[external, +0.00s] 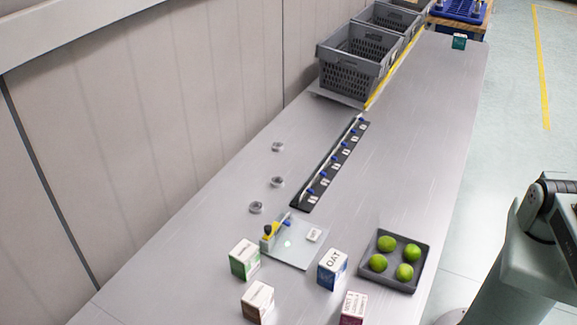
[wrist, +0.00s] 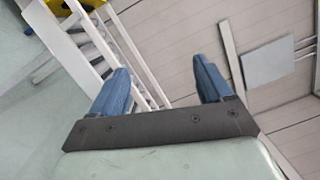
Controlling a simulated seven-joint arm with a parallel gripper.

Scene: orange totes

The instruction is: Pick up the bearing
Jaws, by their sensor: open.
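Three small grey metal rings that look like bearings lie on the left part of the grey table in the external view: a far one (external: 278,147), a middle one (external: 277,182) and a near one (external: 256,208). My gripper (wrist: 164,88) shows in the wrist view with its two blue fingers apart and nothing between them. It faces a wall and a white stair-like frame, and no bearing shows in that view. In the external view only part of my arm is visible at the right edge, beside the table, and the gripper itself is out of frame.
A dark strip (external: 334,165) with blue-topped parts lies right of the rings. Nearer are a plate with a yellow fixture (external: 292,252), several small boxes (external: 332,269) and a tray (external: 413,284) of green fruit. Grey crates (external: 350,75) stand at the back. The table's right middle is clear.

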